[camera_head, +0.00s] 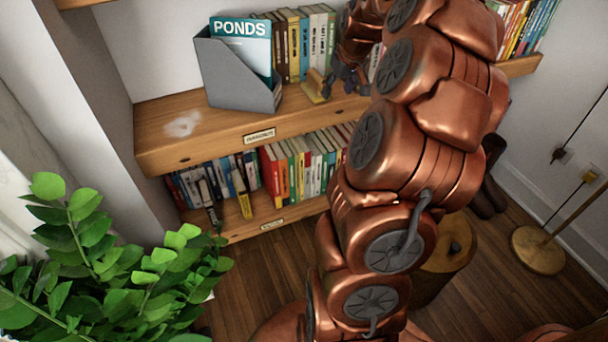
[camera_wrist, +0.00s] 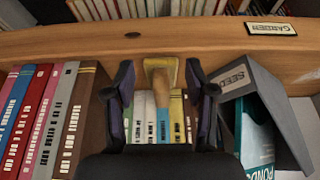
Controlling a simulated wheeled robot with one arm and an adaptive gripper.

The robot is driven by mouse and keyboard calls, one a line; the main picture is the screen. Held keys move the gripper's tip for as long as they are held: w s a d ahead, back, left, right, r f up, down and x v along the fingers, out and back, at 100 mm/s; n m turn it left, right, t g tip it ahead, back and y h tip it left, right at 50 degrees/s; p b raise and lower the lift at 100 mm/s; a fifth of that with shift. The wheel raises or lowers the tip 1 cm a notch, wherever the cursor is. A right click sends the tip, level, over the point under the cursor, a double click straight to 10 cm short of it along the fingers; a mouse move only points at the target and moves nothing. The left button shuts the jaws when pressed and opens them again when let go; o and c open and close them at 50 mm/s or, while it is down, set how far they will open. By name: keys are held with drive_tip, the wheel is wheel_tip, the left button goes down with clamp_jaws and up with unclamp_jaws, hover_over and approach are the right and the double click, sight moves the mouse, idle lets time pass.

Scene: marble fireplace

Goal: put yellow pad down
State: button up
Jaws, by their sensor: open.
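The yellow pad (camera_head: 316,93) is at the front of the upper shelf, beside the grey file box, with a tan handle-like part on it. In the wrist view the yellow pad (camera_wrist: 150,63) lies at the shelf edge, with its tan part pointing toward my gripper. My gripper (camera_head: 346,76) is just right of the pad in the head view. In the wrist view my gripper (camera_wrist: 160,82) is open, one dark finger on each side of the tan part, with gaps showing. My arm hides part of the shelf to the right.
The grey file box (camera_head: 235,82) holds a teal "PONDS" book (camera_head: 241,42). Books stand behind the pad and on the lower shelf (camera_head: 245,228). The upper shelf's left end (camera_head: 160,125) is bare except for a whitish smudge. A leafy plant (camera_head: 105,275) fills the lower left.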

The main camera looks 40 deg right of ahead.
drive_tip(key=s+a+f+n+g+y, duration=0.1)
drive_tip(key=s+a+n+g, duration=0.1)
drive_tip(key=a, duration=1.1)
drive_tip(key=s+a+f+n+g+y, duration=0.1)
drive_tip(key=s+a, duration=0.1)
drive_tip(key=a, duration=1)
drive_tip(key=s+a+f+g, duration=0.2)
drive_tip(key=s+a, duration=0.5)
drive_tip(key=s, duration=0.4)
drive_tip(key=s+a+f+n+g, duration=0.1)
drive_tip(key=s+a+f+g, duration=0.1)
drive_tip(key=s+a, duration=0.5)
drive_tip(key=s, duration=0.4)
drive_tip(key=shift+a+g+h, duration=0.3)
drive_tip(key=shift+a+g, duration=0.05)
drive_tip(key=shift+g, duration=0.05)
drive_tip(key=shift+s, duration=0.1)
drive_tip(key=shift+r, duration=0.2)
drive_tip(key=shift+o, duration=0.4)
wheel_tip(320, 180, up, 28)
drive_tip(key=t+p, duration=0.1)
drive_tip(key=p, duration=2.6)
drive_tip(key=shift+w+r+t, duration=0.2)
drive_tip(key=shift+r+t, duration=0.05)
drive_tip(key=shift+t, duration=0.05)
drive_tip(key=shift+d+f, duration=0.1)
drive_tip(key=shift+f, duration=0.05)
